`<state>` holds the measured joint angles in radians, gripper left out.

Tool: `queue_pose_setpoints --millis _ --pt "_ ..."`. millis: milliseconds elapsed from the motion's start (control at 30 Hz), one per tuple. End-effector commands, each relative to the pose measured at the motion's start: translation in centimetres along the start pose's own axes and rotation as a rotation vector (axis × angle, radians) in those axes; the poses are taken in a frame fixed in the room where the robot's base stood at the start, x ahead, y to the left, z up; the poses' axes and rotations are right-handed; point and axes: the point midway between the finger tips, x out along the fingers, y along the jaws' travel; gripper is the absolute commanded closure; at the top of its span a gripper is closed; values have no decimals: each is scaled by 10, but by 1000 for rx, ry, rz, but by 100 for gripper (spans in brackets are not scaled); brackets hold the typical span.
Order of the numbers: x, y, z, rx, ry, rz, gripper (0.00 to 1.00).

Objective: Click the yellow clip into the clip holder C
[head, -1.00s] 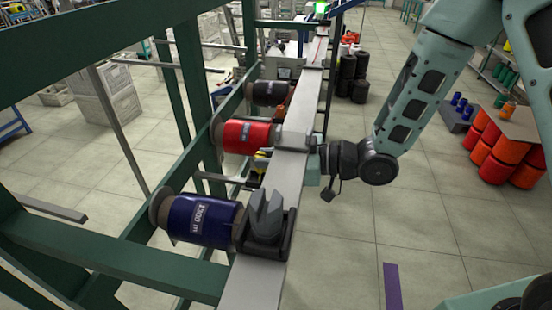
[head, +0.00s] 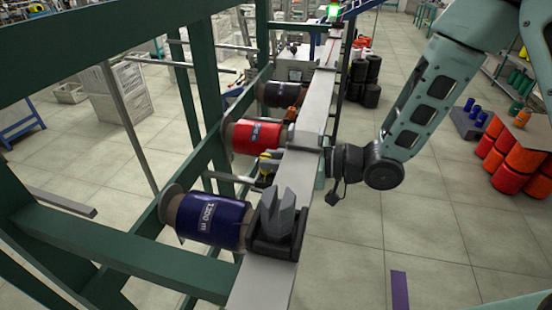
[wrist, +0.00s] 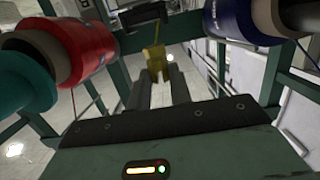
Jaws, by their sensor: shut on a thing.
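The yellow clip (wrist: 154,63) is at the tips of my gripper (wrist: 158,77) in the wrist view, and the jaws are shut on it. In the head view a small bit of yellow (head: 265,160) shows left of the grey rail, between the red and blue bobbins. The rail hides most of my gripper there. A dark bracket (wrist: 142,13) is at the top of the wrist view, beyond the clip. I cannot tell which holder is C, nor read any letter.
The blue bobbin (head: 211,219) and red bobbin (head: 253,136) stick out left of the grey rail (head: 262,284). A grey pronged part in a black base (head: 277,230) stands on the rail nearby. Green frame beams (head: 115,253) close in the left side. Open floor lies right of the rail.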

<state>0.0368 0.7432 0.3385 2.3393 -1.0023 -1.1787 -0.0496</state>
Motion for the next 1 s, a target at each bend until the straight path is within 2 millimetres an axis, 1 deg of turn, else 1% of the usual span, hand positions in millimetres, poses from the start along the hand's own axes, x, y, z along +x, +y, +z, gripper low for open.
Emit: queue_pose_setpoints --millis 200,1000 --pt "1 0 8 0 0 0 100" --pt "4 0 29 0 0 0 100"
